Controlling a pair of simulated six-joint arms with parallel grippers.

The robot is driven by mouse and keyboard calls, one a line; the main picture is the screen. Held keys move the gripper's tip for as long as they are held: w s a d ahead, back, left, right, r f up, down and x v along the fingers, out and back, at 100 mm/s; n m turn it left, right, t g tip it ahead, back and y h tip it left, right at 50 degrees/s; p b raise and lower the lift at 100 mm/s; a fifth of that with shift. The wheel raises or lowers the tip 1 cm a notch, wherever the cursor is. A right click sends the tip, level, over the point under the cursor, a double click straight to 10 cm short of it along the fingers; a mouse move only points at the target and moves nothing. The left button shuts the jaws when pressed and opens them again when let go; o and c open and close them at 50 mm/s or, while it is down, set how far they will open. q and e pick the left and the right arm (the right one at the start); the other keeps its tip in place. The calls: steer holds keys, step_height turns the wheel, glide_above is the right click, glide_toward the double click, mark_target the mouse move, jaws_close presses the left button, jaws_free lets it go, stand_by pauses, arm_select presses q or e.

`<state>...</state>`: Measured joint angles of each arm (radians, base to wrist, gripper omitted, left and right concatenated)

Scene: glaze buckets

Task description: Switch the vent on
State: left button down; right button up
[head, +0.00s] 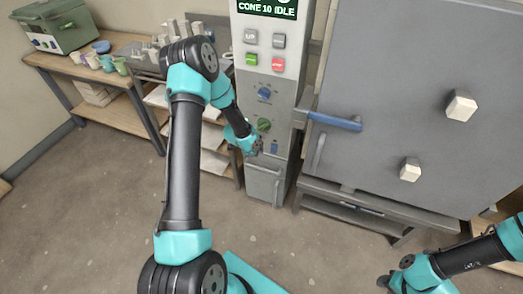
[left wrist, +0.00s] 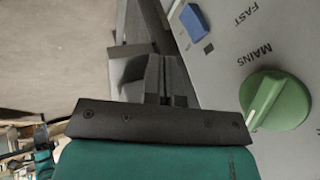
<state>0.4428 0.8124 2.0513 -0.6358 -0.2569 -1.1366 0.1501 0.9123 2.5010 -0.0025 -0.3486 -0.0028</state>
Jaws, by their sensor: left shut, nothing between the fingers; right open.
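The grey control panel (head: 283,95) stands in the middle of the head view. A small blue rocker switch (head: 274,147) sits low on it, and it also shows at the top of the left wrist view (left wrist: 194,22). I cannot read a vent label or tell which way the rocker is set. A green knob (head: 264,125) is above the rocker; in the left wrist view the knob (left wrist: 278,100) is near the word MAINS. My left gripper (head: 257,149) is shut and empty, just left of the rocker. My right gripper (head: 384,282) is open, low at the right, away from the panel.
A blue knob (head: 264,93), several buttons and a display reading CONE 10 IDLE are higher on the panel. The large grey door (head: 400,90) with a blue handle (head: 336,122) stands close right. Shelves and a bench (head: 120,75) with small pots are left.

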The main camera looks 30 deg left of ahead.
mark_target(274, 149)
arm_select(q)
steer(key=w+d+f, duration=0.1)
steer(key=w+f, duration=0.7)
steer(key=shift+d+f, duration=0.15)
steer(key=shift+d, duration=0.1)
stand_by(0.4)
